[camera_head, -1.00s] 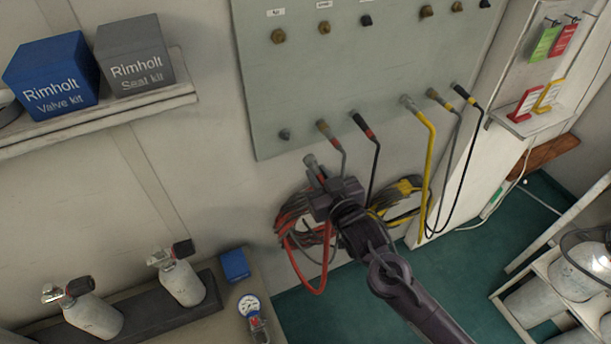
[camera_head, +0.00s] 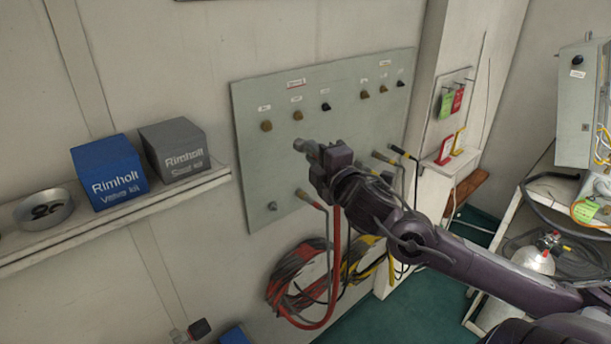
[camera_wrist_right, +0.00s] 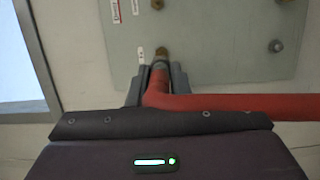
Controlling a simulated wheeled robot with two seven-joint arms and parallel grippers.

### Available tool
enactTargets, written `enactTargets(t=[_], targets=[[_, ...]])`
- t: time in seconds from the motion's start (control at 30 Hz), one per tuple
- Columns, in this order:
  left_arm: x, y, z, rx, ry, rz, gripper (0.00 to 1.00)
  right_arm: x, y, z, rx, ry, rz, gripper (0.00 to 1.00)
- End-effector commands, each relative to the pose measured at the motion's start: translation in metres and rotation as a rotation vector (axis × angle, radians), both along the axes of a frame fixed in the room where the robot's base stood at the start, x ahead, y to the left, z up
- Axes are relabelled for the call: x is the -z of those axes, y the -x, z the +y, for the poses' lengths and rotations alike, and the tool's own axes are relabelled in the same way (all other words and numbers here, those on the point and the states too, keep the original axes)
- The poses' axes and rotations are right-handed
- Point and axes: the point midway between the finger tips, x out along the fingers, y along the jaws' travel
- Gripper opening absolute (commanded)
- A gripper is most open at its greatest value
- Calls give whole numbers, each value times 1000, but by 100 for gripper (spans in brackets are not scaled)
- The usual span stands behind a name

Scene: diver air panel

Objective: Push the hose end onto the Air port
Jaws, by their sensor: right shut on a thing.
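My right gripper (camera_head: 312,152) is shut on the end of the red hose (camera_head: 336,250), in front of the grey panel (camera_head: 245,165). The silvery hose end (camera_head: 301,146) sticks out of the jaws toward the panel's upper left. The leftmost brass port (camera_head: 266,126) is beyond it, apart from it in the head view. In the right wrist view the hose end (camera_wrist_right: 160,72) lines up with this brass port (camera_wrist_right: 162,51); any gap there is hard to judge. The port labels are too small to read. My left gripper is not in view.
More ports, brass and black, run along the panel's top, including a second brass one (camera_head: 298,115). Other hose ends (camera_head: 395,158) and a coil of yellow hose (camera_head: 360,262) are below, partly behind my arm. A shelf with boxes (camera_head: 108,172) stands left.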

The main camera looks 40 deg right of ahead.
Motion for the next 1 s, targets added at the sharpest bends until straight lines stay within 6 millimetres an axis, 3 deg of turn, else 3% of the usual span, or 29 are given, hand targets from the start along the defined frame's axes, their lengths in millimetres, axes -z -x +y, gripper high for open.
enactTargets(t=[0.27, 1.0], targets=[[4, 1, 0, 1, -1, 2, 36, -3, -12, 2, -2, 4, -3, 0], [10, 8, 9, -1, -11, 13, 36, -4, -71, 4, 3, 1, -3, 0]])
